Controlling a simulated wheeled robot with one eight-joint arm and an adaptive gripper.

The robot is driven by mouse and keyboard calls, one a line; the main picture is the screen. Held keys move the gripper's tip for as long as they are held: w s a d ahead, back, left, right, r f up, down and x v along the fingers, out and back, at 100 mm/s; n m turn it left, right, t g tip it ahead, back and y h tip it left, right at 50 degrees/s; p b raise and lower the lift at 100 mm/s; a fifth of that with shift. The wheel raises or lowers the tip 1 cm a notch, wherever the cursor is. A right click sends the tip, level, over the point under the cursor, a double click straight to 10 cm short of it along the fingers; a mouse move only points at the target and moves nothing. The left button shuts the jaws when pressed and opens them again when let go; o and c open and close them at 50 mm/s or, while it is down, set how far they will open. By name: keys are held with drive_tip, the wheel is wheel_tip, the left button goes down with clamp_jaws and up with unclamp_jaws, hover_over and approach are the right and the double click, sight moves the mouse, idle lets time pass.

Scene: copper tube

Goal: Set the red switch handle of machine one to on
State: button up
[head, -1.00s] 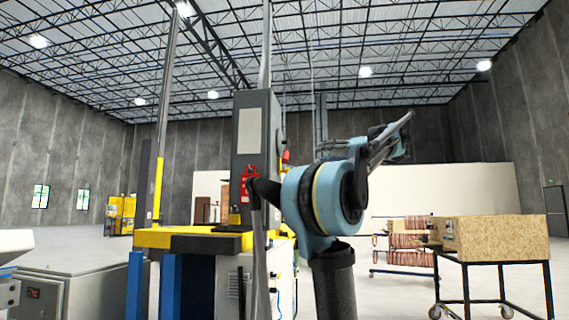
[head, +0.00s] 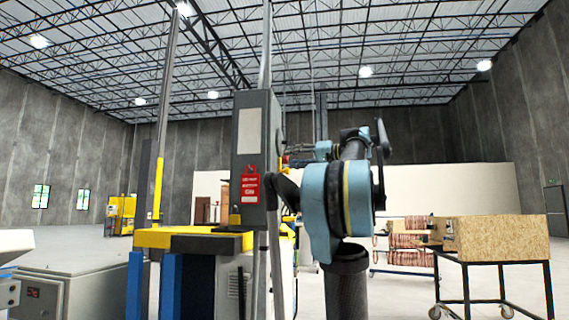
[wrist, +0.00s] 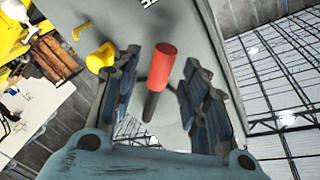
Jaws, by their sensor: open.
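The red switch handle (wrist: 161,67) is a red cylinder on a dark stem, standing out from a grey panel (wrist: 185,22) in the wrist view. My gripper (wrist: 162,85) is open, with one finger on each side of the handle. The handle appears between the fingers, with visible gaps; I cannot tell how deep it sits between them. In the head view, machine one's tall grey column (head: 250,130) stands left of my arm, and the handle shows only as a small red spot (head: 286,158) at its right side. My gripper is small and partly hidden there.
A red tag (head: 249,187) hangs on the column front. A yellow knob (wrist: 101,58) sits left of the fingers in the wrist view. A yellow-topped base (head: 190,239) supports the column. A wooden box on a wheeled stand (head: 495,238) is at right.

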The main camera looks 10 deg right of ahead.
sight(285, 158)
drive_tip(key=shift+x, duration=2.2)
clamp_jaws()
